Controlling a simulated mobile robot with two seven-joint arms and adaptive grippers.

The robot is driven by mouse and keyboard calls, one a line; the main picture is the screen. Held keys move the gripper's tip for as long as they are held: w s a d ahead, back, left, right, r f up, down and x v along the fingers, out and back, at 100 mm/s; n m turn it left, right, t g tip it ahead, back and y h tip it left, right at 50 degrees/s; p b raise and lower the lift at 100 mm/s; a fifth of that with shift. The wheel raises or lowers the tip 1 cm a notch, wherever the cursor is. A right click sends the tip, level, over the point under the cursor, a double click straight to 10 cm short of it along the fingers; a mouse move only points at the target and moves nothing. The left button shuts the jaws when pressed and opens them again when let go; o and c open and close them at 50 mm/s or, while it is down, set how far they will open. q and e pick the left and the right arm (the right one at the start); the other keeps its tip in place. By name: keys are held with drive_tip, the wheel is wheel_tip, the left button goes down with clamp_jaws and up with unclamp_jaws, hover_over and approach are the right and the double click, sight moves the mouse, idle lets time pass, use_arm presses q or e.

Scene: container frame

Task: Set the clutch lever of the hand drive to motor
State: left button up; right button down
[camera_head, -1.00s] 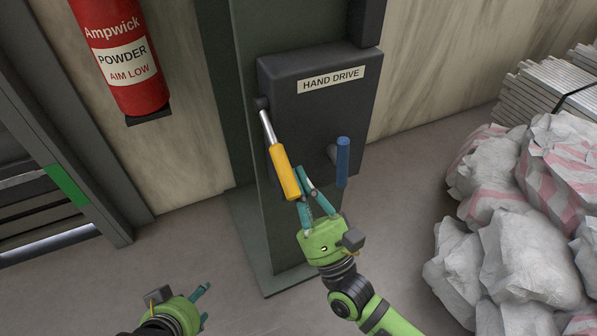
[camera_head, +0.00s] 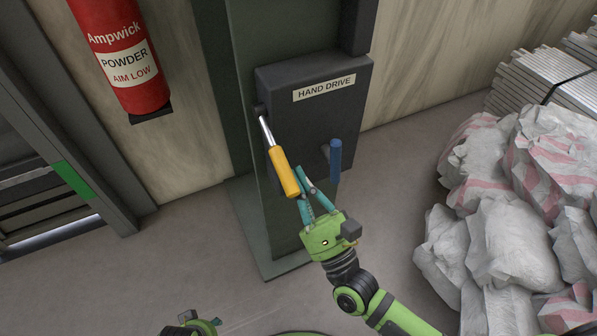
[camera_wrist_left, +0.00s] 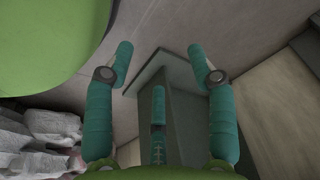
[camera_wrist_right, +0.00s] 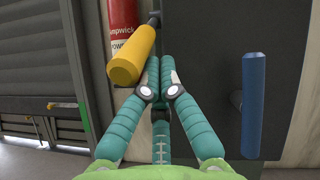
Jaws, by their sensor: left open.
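The hand drive (camera_head: 300,125) is a dark box on a green-grey column, with a "HAND DRIVE" label. Its clutch lever (camera_head: 284,172) has a metal rod and a yellow grip, and slants down to the right from a pivot on the box's left side. My right gripper (camera_head: 299,172) has its fingertips together just right of the yellow grip. In the right wrist view the shut fingers (camera_wrist_right: 160,75) stand beside the grip (camera_wrist_right: 133,58), not around it; contact is unclear. My left gripper (camera_wrist_left: 160,58) is open and empty, mostly cut off at the head view's bottom edge.
A blue crank handle (camera_head: 335,160) sticks out right of my right gripper. A red extinguisher (camera_head: 120,55) hangs on the wall at left. Wrapped white sacks (camera_head: 505,235) and stacked metal bars (camera_head: 550,75) stand at right. The floor left of the column is clear.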

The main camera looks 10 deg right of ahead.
use_arm(q)
wheel_tip(320, 180, down, 6)
drive_tip(key=a+t+p, duration=0.2)
drive_tip(key=t+p, duration=0.1)
drive_tip(key=p, duration=0.6)
drive_tip(key=s+r+g+p, duration=0.2)
drive_tip(key=s+g+p, duration=0.2)
drive_tip(key=s, duration=1.3)
drive_tip(key=shift+s+a+p, duration=0.4)
drive_tip(key=shift+p, duration=0.65)
use_arm(e)
drive_tip(key=r+g, duration=0.1)
drive_tip(key=s+r+g+h, duration=0.1)
drive_tip(key=r, duration=0.1)
drive_tip(key=s+r+g+h, duration=0.1)
drive_tip(key=r+g, duration=0.1)
drive_tip(key=shift+d+m, duration=0.25)
drive_tip(key=shift+m, duration=0.15)
